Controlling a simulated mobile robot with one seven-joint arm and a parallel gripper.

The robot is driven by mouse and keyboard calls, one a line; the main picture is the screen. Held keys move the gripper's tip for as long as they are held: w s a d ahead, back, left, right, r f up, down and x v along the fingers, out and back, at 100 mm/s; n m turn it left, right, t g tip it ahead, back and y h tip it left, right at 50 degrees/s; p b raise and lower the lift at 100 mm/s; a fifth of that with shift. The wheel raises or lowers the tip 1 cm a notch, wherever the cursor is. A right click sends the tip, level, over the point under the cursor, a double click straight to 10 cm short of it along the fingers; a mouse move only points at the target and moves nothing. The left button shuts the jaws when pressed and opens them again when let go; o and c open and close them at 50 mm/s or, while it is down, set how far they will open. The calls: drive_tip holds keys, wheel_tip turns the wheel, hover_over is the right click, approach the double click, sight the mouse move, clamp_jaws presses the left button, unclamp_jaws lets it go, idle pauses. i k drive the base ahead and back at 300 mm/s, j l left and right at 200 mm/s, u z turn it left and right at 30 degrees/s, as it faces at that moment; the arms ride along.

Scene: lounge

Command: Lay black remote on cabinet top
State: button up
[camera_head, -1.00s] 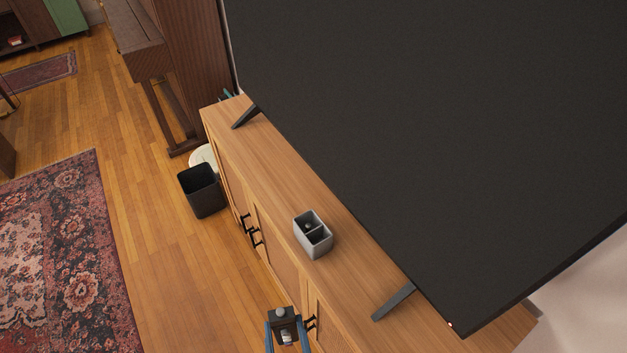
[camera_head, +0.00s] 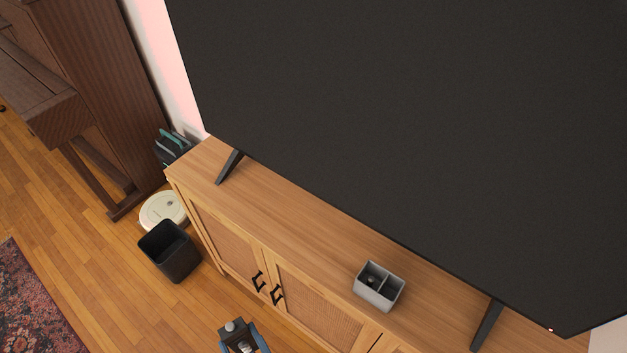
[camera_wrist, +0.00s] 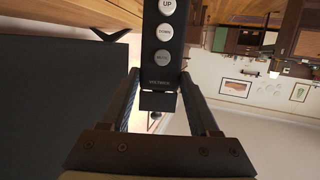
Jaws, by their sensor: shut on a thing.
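The black remote (camera_wrist: 164,45) has round white buttons marked UP, DOWN and MUTE. In the wrist view it is between the fingers of my gripper (camera_wrist: 160,85), which is shut on it. In the head view my gripper (camera_head: 238,338) is at the bottom edge, in front of the cabinet doors; I cannot make out the remote there. The wooden cabinet top (camera_head: 285,212) runs diagonally below the TV, beyond my gripper. The remote is apart from it.
A large black TV (camera_head: 400,120) overhangs the cabinet, on dark feet (camera_head: 229,167). A grey divided box (camera_head: 378,294) stands on the top at right. The top is bare between box and left foot. A black bin (camera_head: 170,252) and white round device (camera_head: 163,211) are on the floor.

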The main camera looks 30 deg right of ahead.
sight(286, 234)
drive_tip(key=i+j, duration=1.2)
drive_tip(key=j, duration=0.15)
drive_tip(key=i+j+z, duration=0.1)
drive_tip(key=i+j, duration=0.55)
drive_tip(key=i+j+z, duration=0.1)
drive_tip(key=z, duration=2.15)
drive_tip(key=i, duration=0.95)
drive_tip(key=l+z, duration=0.05)
